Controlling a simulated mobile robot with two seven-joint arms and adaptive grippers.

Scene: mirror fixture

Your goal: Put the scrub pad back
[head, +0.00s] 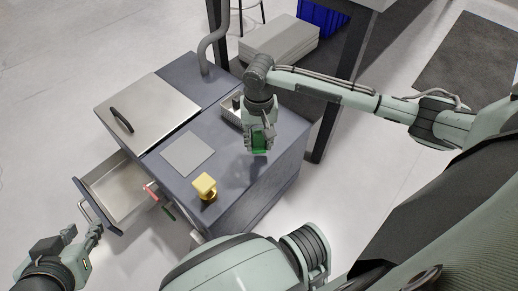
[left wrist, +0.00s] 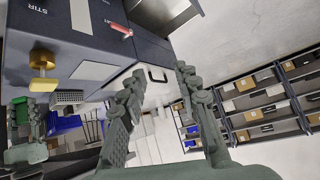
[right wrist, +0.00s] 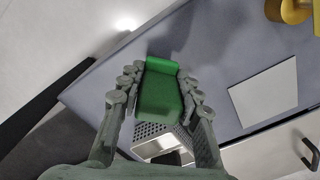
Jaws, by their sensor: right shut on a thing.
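The green scrub pad (head: 259,139) is in my right gripper (head: 259,146), above the grey worktop. In the right wrist view the pad (right wrist: 160,92) sits between the fingers of my right gripper (right wrist: 158,88), which is shut on it. A perforated metal tray (right wrist: 158,138) shows below and behind the pad; in the head view this tray (head: 230,112) is partly hidden by my right arm. My left gripper (head: 84,236) is open and empty, close to the handle of the open drawer.
The open metal drawer (head: 106,184) is empty and sticks out at the left. A yellow knob (head: 205,183) stands on the worktop near a flat grey plate (head: 187,153). A lidded section (head: 145,108) and a curved pipe (head: 205,52) are behind. A red-handled lever (head: 151,190) is at the front.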

